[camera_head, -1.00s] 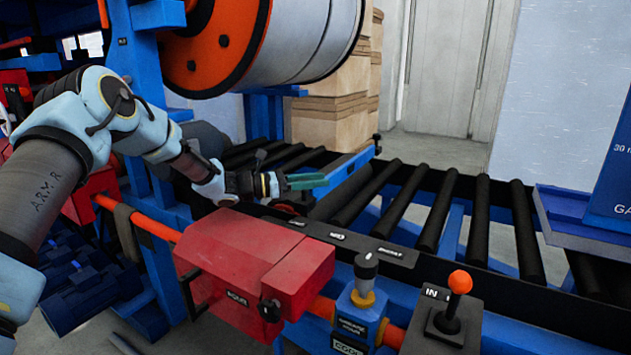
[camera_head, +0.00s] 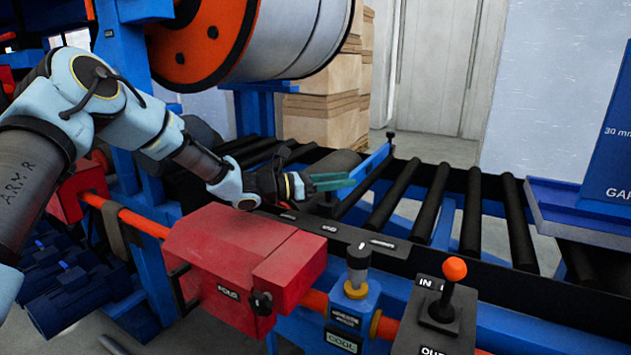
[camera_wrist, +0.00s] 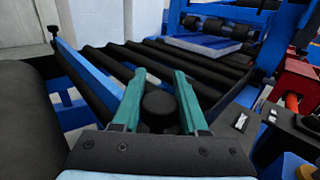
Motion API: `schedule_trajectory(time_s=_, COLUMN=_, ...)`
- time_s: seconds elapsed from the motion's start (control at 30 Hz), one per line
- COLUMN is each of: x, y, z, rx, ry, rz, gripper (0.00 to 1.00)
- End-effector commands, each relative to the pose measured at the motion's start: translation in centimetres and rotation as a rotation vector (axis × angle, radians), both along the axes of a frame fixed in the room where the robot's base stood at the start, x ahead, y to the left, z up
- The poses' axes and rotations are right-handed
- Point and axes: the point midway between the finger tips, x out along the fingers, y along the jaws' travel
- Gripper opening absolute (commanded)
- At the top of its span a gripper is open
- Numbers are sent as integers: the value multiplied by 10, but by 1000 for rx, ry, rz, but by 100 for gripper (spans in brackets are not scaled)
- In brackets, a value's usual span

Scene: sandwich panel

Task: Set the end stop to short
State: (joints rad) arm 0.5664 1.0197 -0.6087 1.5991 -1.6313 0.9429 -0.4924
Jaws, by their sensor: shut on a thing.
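The end stop is a blue bar (camera_head: 366,172) lying across the black rollers, with a dark post at its far end. It also shows at the left of the wrist view (camera_wrist: 85,78). My gripper (camera_head: 335,182) reaches over the near rail from the left. In the wrist view its teal fingers (camera_wrist: 159,78) stand on either side of a round black knob (camera_wrist: 159,104) and are shut on it. The front rail carries small labels (camera_head: 328,228), too blurred to read surely. The near end of the bar is partly hidden by my gripper.
A red box (camera_head: 225,255) sits in front of the rail below my arm. A large drum (camera_head: 290,40) hangs above. The rollers right of the bar are clear.

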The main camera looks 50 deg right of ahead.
Motion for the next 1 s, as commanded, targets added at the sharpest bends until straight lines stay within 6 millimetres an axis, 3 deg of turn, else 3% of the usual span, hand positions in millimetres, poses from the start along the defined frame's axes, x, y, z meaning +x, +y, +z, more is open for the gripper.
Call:
schedule_trajectory(time_s=0.03, x=-22, y=-4, z=-4, rx=-2, ry=6, rz=-13, gripper=0)
schedule_trajectory(time_s=0.2, x=-72, y=-17, z=-5, rx=-2, ry=5, rz=-12, gripper=0)
schedule_trajectory(time_s=0.5, x=-137, y=-34, z=-4, rx=-1, ry=2, rz=-10, gripper=0)
schedule_trajectory(time_s=0.7, x=-154, y=-39, z=-2, rx=0, ry=1, rz=-7, gripper=0)
schedule_trajectory(time_s=1.0, x=-160, y=-40, z=0, rx=0, ry=1, rz=-9, gripper=0)
